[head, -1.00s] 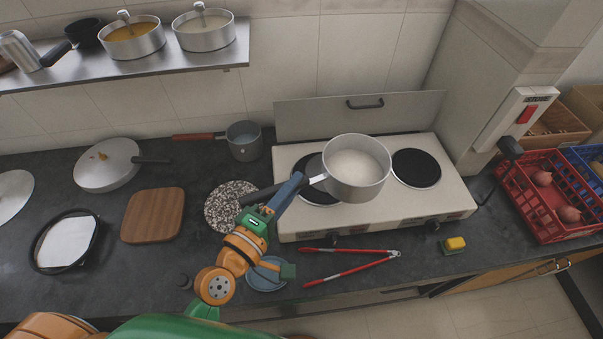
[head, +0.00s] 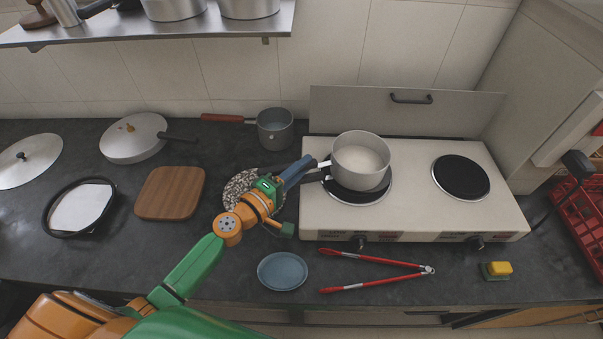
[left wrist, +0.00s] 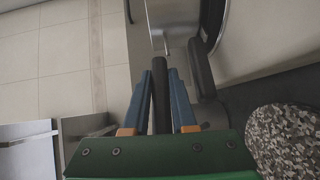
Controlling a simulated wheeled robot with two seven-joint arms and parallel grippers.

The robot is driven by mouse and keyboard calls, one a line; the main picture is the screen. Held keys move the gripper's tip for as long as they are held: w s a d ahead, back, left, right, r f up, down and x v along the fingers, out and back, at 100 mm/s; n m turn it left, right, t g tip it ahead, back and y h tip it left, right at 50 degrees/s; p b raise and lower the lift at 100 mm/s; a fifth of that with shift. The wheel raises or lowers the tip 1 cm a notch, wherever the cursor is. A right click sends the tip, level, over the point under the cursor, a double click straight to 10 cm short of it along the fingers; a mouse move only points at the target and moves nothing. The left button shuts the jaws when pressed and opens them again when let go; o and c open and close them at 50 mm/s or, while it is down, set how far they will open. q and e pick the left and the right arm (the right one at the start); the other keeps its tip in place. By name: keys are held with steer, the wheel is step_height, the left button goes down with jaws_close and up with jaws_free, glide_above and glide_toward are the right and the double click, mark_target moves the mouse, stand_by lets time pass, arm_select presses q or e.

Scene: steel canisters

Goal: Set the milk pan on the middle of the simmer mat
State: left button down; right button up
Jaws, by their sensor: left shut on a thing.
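The milk pan (head: 361,148), steel with pale contents, is over the left hotplate (head: 350,197) of the cooker; I cannot tell whether it touches. My left gripper (head: 305,167) is shut on its dark handle, which also shows between the blue fingers in the left wrist view (left wrist: 160,95). The simmer mat (head: 236,187), round and speckled, lies on the counter left of the cooker, partly hidden by my left gripper and arm. The mat shows at lower right in the left wrist view (left wrist: 287,140). My right gripper is not in view.
A grey pan with a red handle (head: 275,128) stands behind the mat. A wooden board (head: 170,193) lies left of it. A blue plate (head: 282,271), red tongs (head: 370,283) and a sponge (head: 498,269) lie in front. The right hotplate (head: 461,177) is bare.

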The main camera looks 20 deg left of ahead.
arm_select(q)
steer(key=c, duration=0.7)
jaws_free()
steer(key=shift+s, duration=0.1)
steer(key=shift+s, duration=0.1)
steer(key=b+v, duration=0.4)
steer(key=v, duration=0.8)
steer(key=shift+r, duration=0.15)
